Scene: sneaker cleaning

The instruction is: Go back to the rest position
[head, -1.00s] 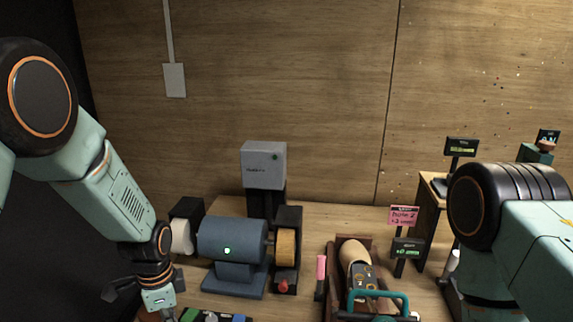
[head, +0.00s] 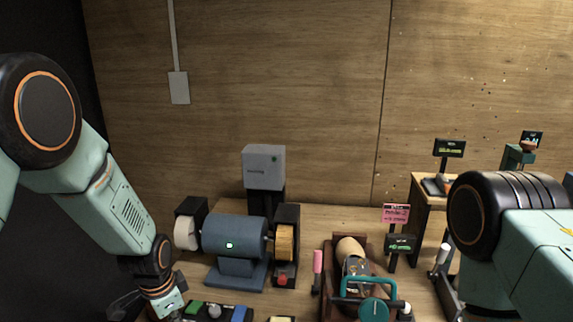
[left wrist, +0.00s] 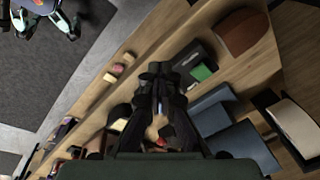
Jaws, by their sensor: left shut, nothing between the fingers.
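My left arm (head: 110,215) comes in from the left in the head view. Its wrist hangs low at the bottom left, in front of the bench grinder, and its fingertips are not clear there. In the left wrist view my left gripper (left wrist: 160,72) is shut and empty, above the bench's tools. My right arm (head: 500,235) stands at the right of the head view, bent downward. Its gripper is out of view below the frame.
A blue-grey bench grinder (head: 234,238) stands left of centre. A shoe form (head: 350,250) sits in a brown holder with a teal handle (head: 372,282). A tray (head: 212,311) lies beside my left wrist. Small signs (head: 396,213) and a wooden stand (head: 427,195) are at right.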

